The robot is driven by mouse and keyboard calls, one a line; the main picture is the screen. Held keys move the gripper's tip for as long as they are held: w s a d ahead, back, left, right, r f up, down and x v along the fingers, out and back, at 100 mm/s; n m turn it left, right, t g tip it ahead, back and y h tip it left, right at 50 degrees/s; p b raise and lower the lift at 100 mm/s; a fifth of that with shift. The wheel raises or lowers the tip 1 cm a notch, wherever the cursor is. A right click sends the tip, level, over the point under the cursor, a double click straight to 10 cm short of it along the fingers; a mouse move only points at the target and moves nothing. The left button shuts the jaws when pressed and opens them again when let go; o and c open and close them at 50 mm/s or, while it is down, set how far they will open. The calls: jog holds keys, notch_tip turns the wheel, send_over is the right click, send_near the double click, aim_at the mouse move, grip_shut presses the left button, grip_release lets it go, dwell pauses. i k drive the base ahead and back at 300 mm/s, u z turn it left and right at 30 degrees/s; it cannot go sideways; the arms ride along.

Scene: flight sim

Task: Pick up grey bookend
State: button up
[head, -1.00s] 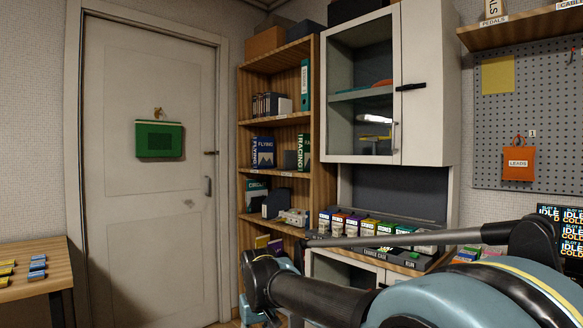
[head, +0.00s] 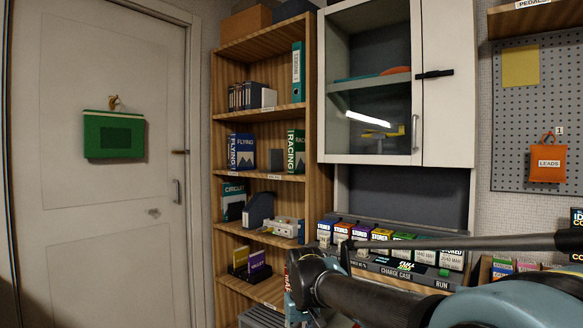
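A small dark grey upright panel, which looks like the grey bookend (head: 276,160), stands on the middle shelf of the wooden bookcase (head: 311,120). It is between the blue FLYING books (head: 241,151) on its left and the green RACING book (head: 295,152) on its right. Its base is too small to make out. My arm crosses the lower right of the head view, well below and in front of that shelf.
A white glass-fronted cabinet (head: 447,100) is right of the bookcase, above a counter of colourful boxes (head: 400,247). A door (head: 95,230) with a green hanging pouch (head: 112,135) is at left. Lower shelves hold a dark file holder (head: 258,210), a pale device (head: 285,227) and small books.

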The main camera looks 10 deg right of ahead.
aim_at(276, 155)
jog(key=u, duration=0.2)
jog(key=i, duration=1.05)
jog(key=u, duration=0.45)
